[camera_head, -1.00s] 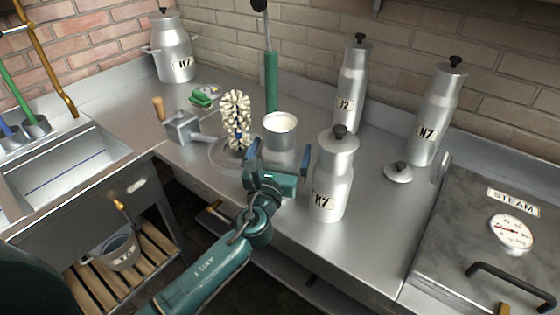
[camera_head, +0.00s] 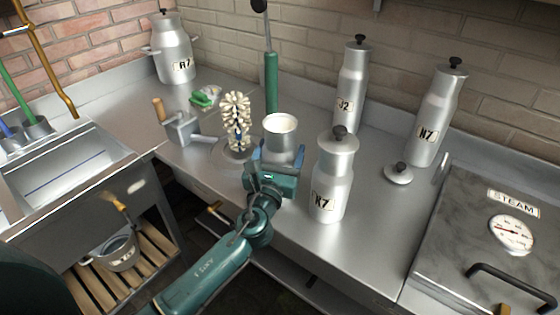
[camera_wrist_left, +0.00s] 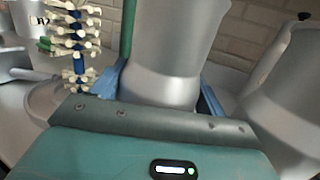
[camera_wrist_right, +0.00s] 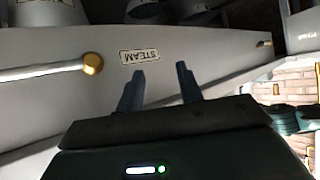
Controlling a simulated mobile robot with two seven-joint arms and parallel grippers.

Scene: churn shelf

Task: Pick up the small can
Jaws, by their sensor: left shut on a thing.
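The small can (camera_head: 281,134) is an open silver can with white contents, standing upright on the steel counter. My left gripper (camera_head: 276,160) is shut on it, with one blue finger on each side of its lower body. In the left wrist view the can's side (camera_wrist_left: 165,55) fills the middle between the two fingers (camera_wrist_left: 160,95). Its base is hidden behind my gripper. My right gripper (camera_wrist_right: 158,88) shows only in the right wrist view, with its two fingers apart and nothing between them.
A lidded can marked N7 or K7 (camera_head: 333,180) stands close at the right of my left gripper. A bristle brush (camera_head: 238,122) stands close at the left. Taller cans (camera_head: 350,88) (camera_head: 436,115), a loose lid (camera_head: 398,173) and a steam box (camera_head: 480,240) are further right.

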